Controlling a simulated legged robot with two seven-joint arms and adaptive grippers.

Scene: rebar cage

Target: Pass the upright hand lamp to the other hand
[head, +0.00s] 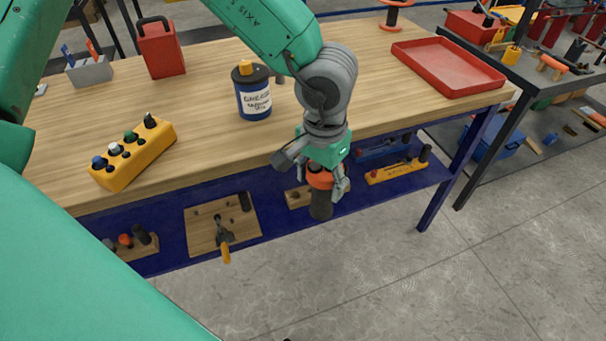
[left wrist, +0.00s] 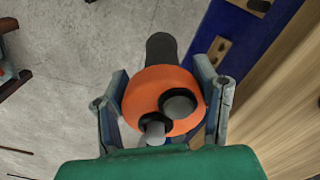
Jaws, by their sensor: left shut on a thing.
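The hand lamp has an orange body and a dark handle; it shows in the head view (head: 320,178) with its dark part pointing down, and in the left wrist view (left wrist: 160,88). My left gripper (head: 322,182) is shut on the lamp, its fingers on both sides of the orange body. In the left wrist view the fingers of this gripper (left wrist: 165,100) flank the orange part. The lamp is held off the front edge of the workbench, above the floor. My right gripper is not in view.
The wooden workbench (head: 200,105) holds a yellow button box (head: 133,157), a blue grease can (head: 253,100), a red jerrycan (head: 161,50) and a red tray (head: 447,66). A blue lower shelf (head: 170,258) carries boards and tools. Open floor (head: 400,280) lies in front.

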